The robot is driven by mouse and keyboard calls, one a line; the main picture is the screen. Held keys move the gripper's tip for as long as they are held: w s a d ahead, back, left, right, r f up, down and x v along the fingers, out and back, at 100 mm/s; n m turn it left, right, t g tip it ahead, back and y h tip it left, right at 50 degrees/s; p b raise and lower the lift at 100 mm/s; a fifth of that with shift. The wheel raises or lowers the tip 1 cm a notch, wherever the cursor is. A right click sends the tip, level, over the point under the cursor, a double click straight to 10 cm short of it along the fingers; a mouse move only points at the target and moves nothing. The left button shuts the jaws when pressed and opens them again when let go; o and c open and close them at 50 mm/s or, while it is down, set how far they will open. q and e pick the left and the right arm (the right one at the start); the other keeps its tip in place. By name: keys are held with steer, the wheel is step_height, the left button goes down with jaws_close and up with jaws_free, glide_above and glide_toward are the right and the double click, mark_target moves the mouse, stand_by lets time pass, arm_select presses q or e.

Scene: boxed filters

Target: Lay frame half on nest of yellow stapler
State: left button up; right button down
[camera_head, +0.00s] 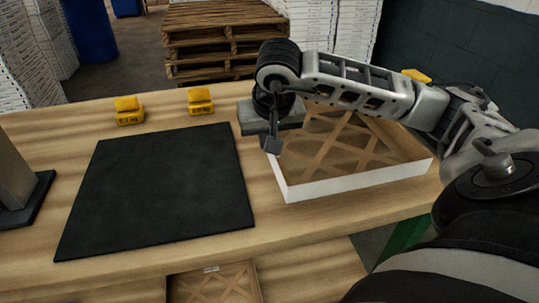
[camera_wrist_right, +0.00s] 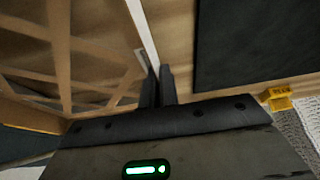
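The frame half (camera_head: 350,181) is a shallow, white-edged frame with a tan crossed lattice, at the right of the bench in the head view. Its white wall also shows in the right wrist view (camera_wrist_right: 142,25). My right gripper (camera_head: 272,146) points down at the frame's left wall. In the wrist view its two fingers (camera_wrist_right: 156,82) are close together with the wall's edge between them. The arm hides part of the frame. Whether the frame bears fully on the bench is unclear. No stapler or nest is clearly recognisable. My left gripper is out of view.
A bare black mat (camera_head: 160,190) covers the bench middle. Small yellow labelled blocks stand behind it, one at left (camera_head: 129,111) and one nearer the arm (camera_head: 200,101). A grey post on a black base (camera_head: 22,200) stands at far left. Another lattice piece (camera_head: 213,284) lies below.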

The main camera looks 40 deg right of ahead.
steer(key=f+b, duration=0.1)
steer(key=f, duration=0.1)
steer(key=f+b, duration=0.1)
steer(key=shift+d+f, duration=0.4)
steer(key=shift+f+b, duration=0.1)
steer(key=shift+b, duration=0.2)
steer(key=shift+f, duration=0.1)
steer(key=c, duration=1.7)
jaws_free()
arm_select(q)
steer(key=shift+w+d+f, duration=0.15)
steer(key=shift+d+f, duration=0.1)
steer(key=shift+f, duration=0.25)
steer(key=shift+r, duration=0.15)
arm_select(e)
steer(key=shift+r, duration=0.2)
